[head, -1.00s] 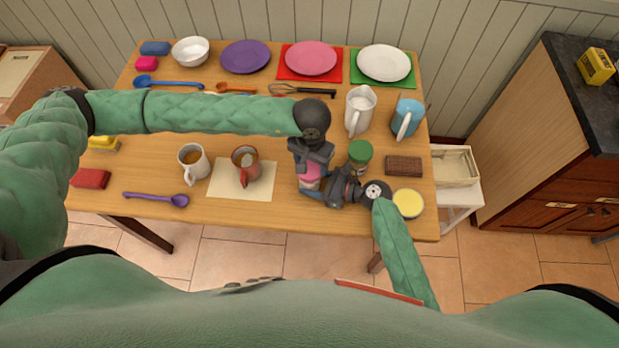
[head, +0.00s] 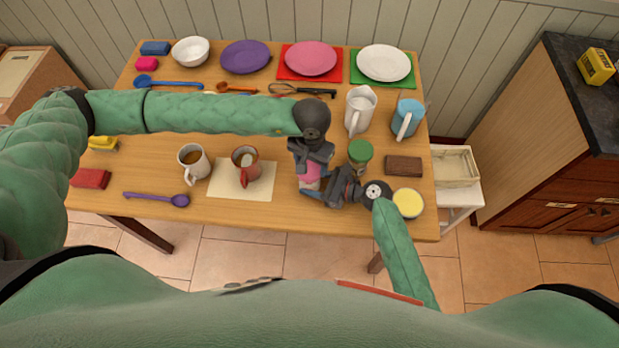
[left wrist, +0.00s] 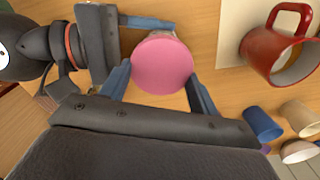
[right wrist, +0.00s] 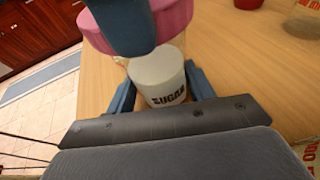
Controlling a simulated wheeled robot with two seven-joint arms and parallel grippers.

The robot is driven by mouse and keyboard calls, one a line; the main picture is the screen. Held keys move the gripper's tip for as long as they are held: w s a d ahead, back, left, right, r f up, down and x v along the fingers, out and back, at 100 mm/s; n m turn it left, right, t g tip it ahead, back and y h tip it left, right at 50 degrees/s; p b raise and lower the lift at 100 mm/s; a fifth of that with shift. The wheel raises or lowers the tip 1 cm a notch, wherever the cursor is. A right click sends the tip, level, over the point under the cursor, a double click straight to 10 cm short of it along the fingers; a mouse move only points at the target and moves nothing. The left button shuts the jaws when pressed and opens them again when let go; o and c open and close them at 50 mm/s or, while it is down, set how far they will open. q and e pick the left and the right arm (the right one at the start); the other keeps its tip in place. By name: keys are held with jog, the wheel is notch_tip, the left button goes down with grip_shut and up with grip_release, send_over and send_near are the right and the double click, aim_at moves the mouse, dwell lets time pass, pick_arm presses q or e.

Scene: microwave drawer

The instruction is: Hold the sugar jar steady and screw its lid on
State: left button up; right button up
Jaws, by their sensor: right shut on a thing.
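The white sugar jar (right wrist: 160,80), marked SUGAR, stands upright on the table between the fingers of my right gripper (right wrist: 160,88), which is shut on it. The pink lid (right wrist: 172,20) is at the top of the jar; whether it is seated is unclear. My left gripper (left wrist: 160,85) comes from above, its blue fingers on either side of the round pink lid (left wrist: 163,64). A small gap shows at the left finger, so it looks open around the lid. In the head view the left gripper (head: 311,172) partly covers jar and lid.
A red mug (head: 245,167) on a mat stands left of the grippers, with a white mug (head: 193,163) beyond. A green-lidded jar (head: 360,153), a brown block (head: 404,166) and a yellow-topped tin (head: 407,203) are close on the right. Plates line the back.

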pick_arm(q)
jog(key=shift+c, duration=1.4)
jog(key=m, duration=0.7)
jog(key=shift+w, duration=0.1)
jog(key=m, duration=0.4)
jog(key=shift+w+a, duration=0.1)
jog(key=shift+a, duration=0.05)
jog(key=shift+r+m, duration=0.1)
jog(key=shift+m, duration=0.5)
jog(key=shift+w, duration=0.1)
jog(key=shift+m, duration=0.3)
jog(key=shift+d+m, duration=0.3)
jog(key=shift+a, duration=0.1)
